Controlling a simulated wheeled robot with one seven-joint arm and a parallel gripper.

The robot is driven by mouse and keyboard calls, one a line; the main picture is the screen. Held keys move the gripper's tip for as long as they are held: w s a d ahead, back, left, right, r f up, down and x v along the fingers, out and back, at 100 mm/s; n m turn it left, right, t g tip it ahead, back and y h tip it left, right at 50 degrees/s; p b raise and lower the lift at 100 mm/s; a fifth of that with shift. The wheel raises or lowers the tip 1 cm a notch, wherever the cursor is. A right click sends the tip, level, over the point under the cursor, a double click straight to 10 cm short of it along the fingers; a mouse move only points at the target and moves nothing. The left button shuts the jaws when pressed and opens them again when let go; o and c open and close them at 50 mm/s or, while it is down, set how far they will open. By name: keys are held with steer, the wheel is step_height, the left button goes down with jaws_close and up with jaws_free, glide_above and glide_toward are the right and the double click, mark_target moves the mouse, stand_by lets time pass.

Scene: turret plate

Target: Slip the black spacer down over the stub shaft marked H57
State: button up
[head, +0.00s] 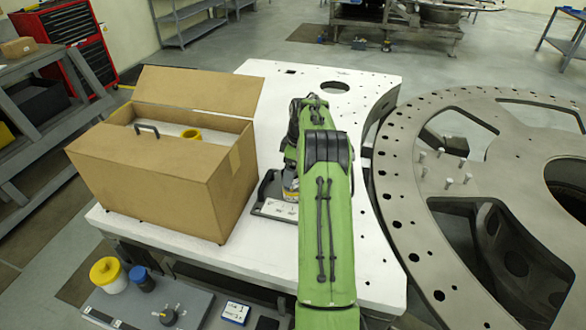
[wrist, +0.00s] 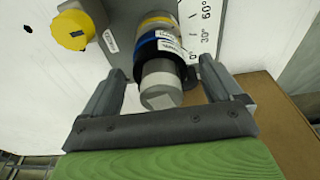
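In the wrist view my gripper (wrist: 164,68) has its two fingers apart, one on each side of a grey stub shaft (wrist: 160,88). A black ring, which looks like the black spacer (wrist: 158,57), sits around the shaft, with blue and yellow rings beyond it. The fingers appear clear of the ring, though the gaps are narrow. The shaft rises from a grey base plate (wrist: 120,12) with a small label that I cannot read. In the head view the plate (head: 273,207) stands on the white table beside my green arm, which hides most of the shaft and the gripper.
An open cardboard box (head: 150,185) with a yellow item inside stands left of the arm on the white table (head: 375,265). A large grey ring plate (head: 405,190) lies to the right. In the wrist view a yellow knob (wrist: 72,30) and an angle scale (wrist: 203,25) flank the shaft.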

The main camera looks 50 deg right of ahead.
step_height(320, 180, up, 16)
steer(key=s+d+p, duration=0.1)
steer(key=s+p, duration=0.1)
steer(key=p, duration=0.1)
steer(key=shift+f+p, duration=0.15)
steer(key=shift+p, duration=0.2)
steer(key=shift+d+f, duration=0.1)
stand_by(0.4)
